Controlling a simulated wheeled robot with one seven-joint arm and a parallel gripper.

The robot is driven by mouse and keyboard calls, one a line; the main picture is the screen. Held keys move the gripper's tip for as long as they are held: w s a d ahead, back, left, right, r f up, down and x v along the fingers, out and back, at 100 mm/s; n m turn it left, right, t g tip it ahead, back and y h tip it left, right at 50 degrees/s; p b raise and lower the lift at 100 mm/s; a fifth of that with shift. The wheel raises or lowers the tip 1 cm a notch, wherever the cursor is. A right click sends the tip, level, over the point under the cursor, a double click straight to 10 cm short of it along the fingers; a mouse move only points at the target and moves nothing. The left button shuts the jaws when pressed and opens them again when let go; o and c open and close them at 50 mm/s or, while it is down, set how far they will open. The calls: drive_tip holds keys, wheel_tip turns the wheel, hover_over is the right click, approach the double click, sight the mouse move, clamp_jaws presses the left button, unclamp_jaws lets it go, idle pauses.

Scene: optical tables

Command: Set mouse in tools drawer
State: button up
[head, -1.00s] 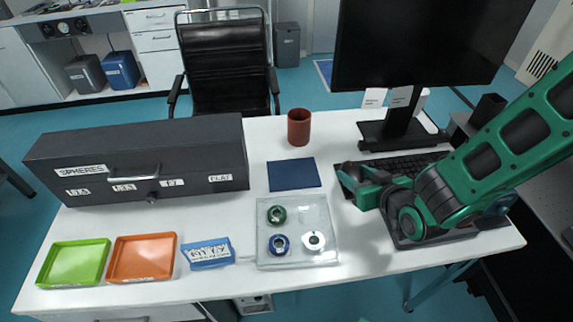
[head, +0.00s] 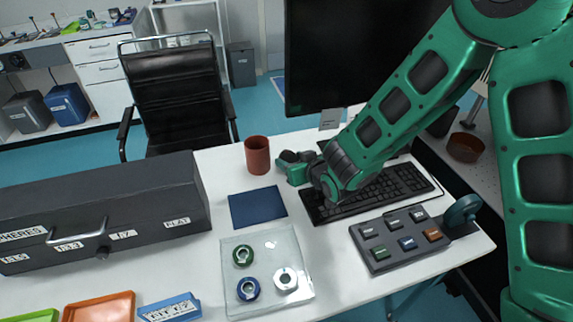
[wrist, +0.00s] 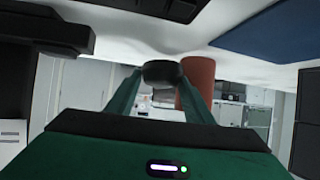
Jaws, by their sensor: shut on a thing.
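My gripper (head: 291,165) is at the left end of the keyboard, near the red-brown mug. In the wrist view, its two green fingers (wrist: 162,88) are shut on a small dark rounded object, which looks like the mouse (wrist: 162,72). In the head view the mouse is hidden by the gripper or too small to make out. No drawer labelled for tools can be read. A closed dark grey box (head: 95,215) with a handle and label plates, among them SPHERES and FLAT, stands at the left of the table.
The mug (head: 257,155), blue mat (head: 258,207) and glass plate (head: 237,300) with several rings lie left of my gripper. The keyboard (head: 375,192) and grey block panel (head: 385,258) lie right. The monitor (head: 335,60) stands behind. An orange tray (head: 100,312) is front left.

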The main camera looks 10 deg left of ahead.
drive_tip(key=shift+w+a, duration=0.25)
drive_tip(key=shift+a, duration=0.1)
drive_tip(key=f, duration=0.3)
drive_tip(key=shift+w+a+f, duration=0.1)
drive_tip(key=shift+w, duration=0.15)
drive_tip(key=shift+a+f, duration=0.1)
drive_tip(key=shift+f, duration=0.05)
drive_tip(key=shift+f, duration=0.1)
drive_tip(key=o, duration=0.9)
drive_tip(key=shift+s+r, duration=0.25)
drive_tip(key=v, duration=1.1)
drive_tip(key=shift+s+d+r, duration=0.1)
drive_tip(key=shift+d, duration=0.2)
